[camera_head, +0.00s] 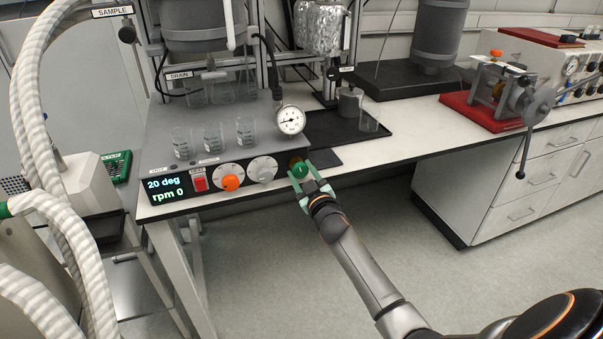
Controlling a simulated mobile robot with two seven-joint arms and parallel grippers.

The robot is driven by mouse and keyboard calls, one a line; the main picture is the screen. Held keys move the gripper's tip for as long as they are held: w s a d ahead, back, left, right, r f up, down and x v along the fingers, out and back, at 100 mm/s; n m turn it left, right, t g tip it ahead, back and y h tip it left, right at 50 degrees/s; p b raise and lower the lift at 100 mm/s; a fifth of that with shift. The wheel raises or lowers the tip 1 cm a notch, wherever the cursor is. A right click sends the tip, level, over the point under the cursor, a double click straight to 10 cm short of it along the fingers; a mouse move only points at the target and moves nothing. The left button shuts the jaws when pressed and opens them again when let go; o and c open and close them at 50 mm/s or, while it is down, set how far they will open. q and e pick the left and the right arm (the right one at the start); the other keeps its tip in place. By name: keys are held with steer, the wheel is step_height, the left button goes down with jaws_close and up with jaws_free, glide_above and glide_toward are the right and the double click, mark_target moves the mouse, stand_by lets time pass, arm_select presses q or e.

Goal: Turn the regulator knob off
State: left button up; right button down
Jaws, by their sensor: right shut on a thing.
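The green regulator knob (300,169) sits at the right end of the control box's front, by a small brass-coloured part. My right gripper (301,175) reaches it from the front right, with its pale green fingers on either side of the knob. It is shut on the knob. The fingers hide part of the knob, and I cannot read its setting. A round pressure gauge (290,120) stands just above it. My left gripper is not in view.
The control box has an orange knob (230,182), a grey knob (262,169), a red switch (199,183) and a display (166,189) reading 20 deg, rpm 0. Glass beakers (213,137) stand on top. White hoses (37,120) hang at left. The floor in front is clear.

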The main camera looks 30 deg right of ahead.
steer(key=n, duration=0.3)
steer(key=shift+n, duration=0.4)
steer(key=n, duration=0.3)
steer(key=shift+n, duration=0.3)
steer(key=n, duration=0.4)
steer(key=shift+d+r, duration=0.1)
steer(key=shift+n, duration=1.7)
steer(key=shift+c, duration=1.3)
jaws_free()
